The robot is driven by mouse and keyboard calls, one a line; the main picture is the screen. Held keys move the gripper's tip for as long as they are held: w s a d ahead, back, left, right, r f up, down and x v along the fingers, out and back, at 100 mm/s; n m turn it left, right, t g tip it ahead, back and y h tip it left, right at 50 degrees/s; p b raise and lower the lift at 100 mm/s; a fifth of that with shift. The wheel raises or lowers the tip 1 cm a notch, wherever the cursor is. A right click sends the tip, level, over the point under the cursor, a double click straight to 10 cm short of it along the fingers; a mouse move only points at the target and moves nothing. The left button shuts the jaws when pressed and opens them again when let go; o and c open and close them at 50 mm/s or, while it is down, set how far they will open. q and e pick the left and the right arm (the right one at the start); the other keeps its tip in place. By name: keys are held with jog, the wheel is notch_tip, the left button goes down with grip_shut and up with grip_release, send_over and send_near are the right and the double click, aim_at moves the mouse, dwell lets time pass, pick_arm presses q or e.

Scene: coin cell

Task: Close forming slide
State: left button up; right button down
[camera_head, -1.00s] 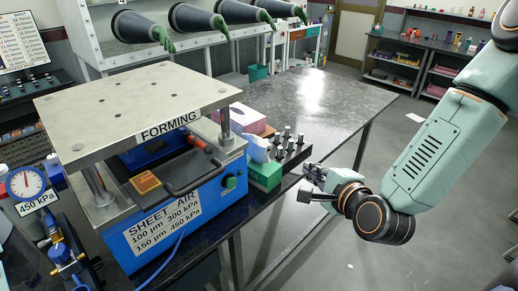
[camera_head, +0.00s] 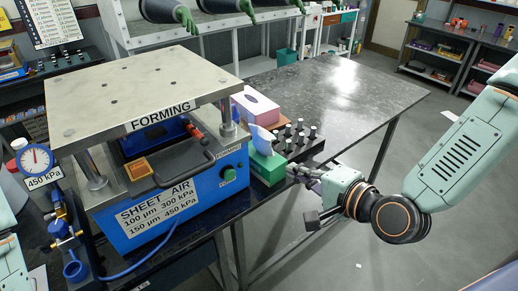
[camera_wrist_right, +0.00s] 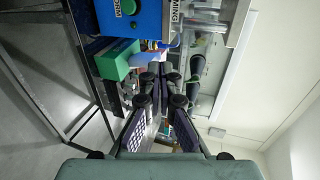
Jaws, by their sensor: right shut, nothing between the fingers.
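The blue forming press (camera_head: 190,207) stands on the dark bench at left, under a steel plate (camera_head: 139,92) marked FORMING. Its slide, with a dark handle (camera_head: 184,172) at the front, sits in the opening below the plate; the handle juts out over the blue front. An orange block (camera_head: 137,169) sits left of the handle. My right gripper (camera_head: 294,170) is shut and empty, to the right of the press and close beside a green tissue box (camera_head: 269,169). Its fingers (camera_wrist_right: 164,80) also show in the wrist view. The left gripper is out of view.
A black rack (camera_head: 297,140) of small cylinders and a pink tissue box (camera_head: 256,105) stand behind the green box. A pressure gauge (camera_head: 35,158) and blue hose are left of the press. The bench top (camera_head: 340,95) at back right is clear.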

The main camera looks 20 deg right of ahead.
jog(key=b, duration=0.3)
send_near(248, 143)
jog(key=shift+f+x, duration=0.65)
jog(key=shift+x, duration=2.85)
jog(key=shift+s, duration=0.15)
jog(key=shift+s+d, duration=0.1)
jog(key=shift+d, duration=0.05)
jog(key=w, duration=0.1)
jog(key=w+a, duration=0.1)
jog(key=w, duration=0.2)
jog(key=shift+w+a, duration=0.25)
jog(key=shift+a, duration=0.15)
jog(key=shift+s+r, duration=0.1)
jog(key=shift+s, duration=0.05)
